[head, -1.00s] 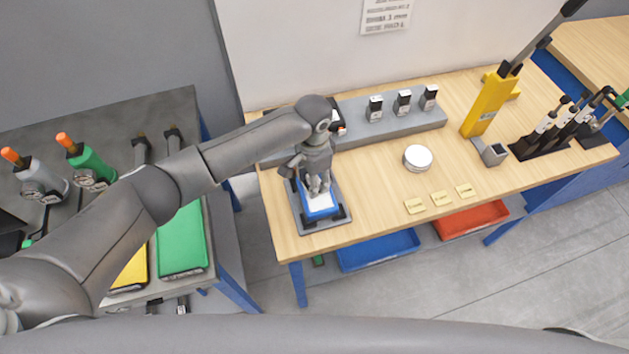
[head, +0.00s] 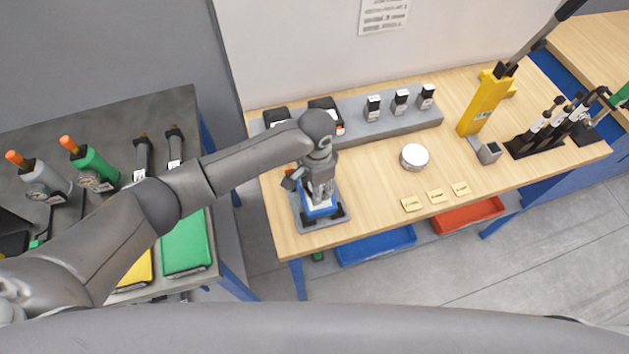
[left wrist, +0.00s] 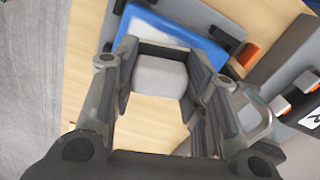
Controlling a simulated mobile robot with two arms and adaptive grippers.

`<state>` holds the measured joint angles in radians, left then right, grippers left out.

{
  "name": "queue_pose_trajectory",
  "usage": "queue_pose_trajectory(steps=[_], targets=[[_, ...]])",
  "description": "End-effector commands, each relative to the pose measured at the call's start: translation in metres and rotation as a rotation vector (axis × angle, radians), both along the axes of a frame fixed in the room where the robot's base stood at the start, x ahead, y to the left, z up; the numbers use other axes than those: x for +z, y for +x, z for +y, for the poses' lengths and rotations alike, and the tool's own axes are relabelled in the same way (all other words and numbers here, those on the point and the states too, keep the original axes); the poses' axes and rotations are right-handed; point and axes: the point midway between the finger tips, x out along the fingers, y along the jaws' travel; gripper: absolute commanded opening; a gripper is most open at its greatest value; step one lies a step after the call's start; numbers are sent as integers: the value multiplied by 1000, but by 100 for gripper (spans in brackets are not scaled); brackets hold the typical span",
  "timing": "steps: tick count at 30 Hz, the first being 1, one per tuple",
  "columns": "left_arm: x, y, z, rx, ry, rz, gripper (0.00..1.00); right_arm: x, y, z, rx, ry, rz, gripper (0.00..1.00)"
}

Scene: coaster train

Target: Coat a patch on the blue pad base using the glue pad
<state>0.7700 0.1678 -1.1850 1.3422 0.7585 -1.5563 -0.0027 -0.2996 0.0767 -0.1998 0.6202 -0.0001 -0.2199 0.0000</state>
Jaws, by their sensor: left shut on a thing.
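The blue pad base (head: 322,212) sits in a grey holder with black corner clamps at the table's left end. It also shows in the left wrist view (left wrist: 190,37), with a pale area on its top. My left gripper (head: 321,198) points down over it, hiding much of its top. In the left wrist view the fingers (left wrist: 160,85) are shut on a pale grey block with a dark edge, apparently the glue pad (left wrist: 160,76). The block is close over the blue base; I cannot tell whether they touch. My right gripper is not in view.
A round white tin (head: 414,157) and yellow tags (head: 436,196) lie to the right, beyond clear wood. A yellow tool (head: 485,102) stands farther right. A grey side table (head: 100,125) is at left.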

Motion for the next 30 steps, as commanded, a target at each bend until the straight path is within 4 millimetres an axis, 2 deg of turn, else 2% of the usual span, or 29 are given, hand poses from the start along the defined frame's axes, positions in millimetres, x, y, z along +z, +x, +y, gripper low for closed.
queue_pose_trajectory(steps=[5,19,30], targets=[[10,0,-1,-1,-1,1,22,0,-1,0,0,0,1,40],[55,-1,0,-2,0,1,22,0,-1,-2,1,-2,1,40],[60,-1,0,-1,0,2,22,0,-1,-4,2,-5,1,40]])
